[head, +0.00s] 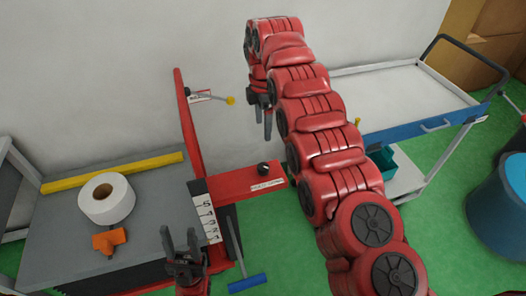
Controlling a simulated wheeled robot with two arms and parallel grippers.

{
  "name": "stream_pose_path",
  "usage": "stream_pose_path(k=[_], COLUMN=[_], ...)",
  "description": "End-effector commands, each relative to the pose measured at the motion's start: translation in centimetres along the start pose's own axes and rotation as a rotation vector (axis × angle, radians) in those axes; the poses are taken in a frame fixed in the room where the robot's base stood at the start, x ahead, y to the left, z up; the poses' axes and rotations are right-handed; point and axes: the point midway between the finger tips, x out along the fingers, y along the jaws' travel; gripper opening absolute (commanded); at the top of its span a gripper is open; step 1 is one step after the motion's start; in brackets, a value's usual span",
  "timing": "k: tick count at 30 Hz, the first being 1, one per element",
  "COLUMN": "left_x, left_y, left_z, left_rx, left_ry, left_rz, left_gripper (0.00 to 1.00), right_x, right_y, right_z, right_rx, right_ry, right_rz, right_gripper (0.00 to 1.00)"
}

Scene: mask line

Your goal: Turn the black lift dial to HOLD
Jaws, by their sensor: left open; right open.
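The black lift dial (263,168) is a small round knob on top of a red beam (232,183) in the middle of the head view. A small white label (267,185) lies beside it; its print is too small to read, and I cannot tell the dial's setting. My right gripper (264,122) is open and empty, pointing down. In the picture it is above the dial and apart from it. My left gripper (181,241) is open and empty, pointing up, in front of the grey table at lower left, away from the dial.
A grey lift table (60,235) holds a white tape roll (107,198), an orange piece (109,240) and a yellow bar (112,172). A red post with a yellow-tipped lever (230,100) rises behind. A blue-edged cart (400,85) and blue bin (500,208) stand right.

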Motion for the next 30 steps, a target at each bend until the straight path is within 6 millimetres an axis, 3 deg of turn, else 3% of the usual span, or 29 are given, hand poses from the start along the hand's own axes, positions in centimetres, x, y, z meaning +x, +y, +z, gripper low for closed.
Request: stream_pose_path(k=[5,11,24,30], left_x=[-2.1,-5.6,-4.8,-4.6], left_y=[0.1,0.3,0.2,0.2], left_z=[0.3,0.9,0.8,0.8], left_rx=[0.0,0.0,0.0,0.0], left_ry=[-0.001,-0.001,-0.001,-0.001], left_rz=[0.0,0.0,0.0,0.0], left_gripper=[0.48,0.48,0.48,0.48], right_x=[2.0,6.5,15.0,16.9], right_y=[-0.1,-0.2,-0.2,-0.1], right_z=[0.0,0.3,0.0,-0.1], right_rx=[-0.003,0.001,0.0,-0.001], right_ry=[0.0,-0.002,0.002,0.0], right_rz=[-0.004,-0.006,-0.008,-0.002], right_gripper=[0.81,0.81,0.81,0.81])
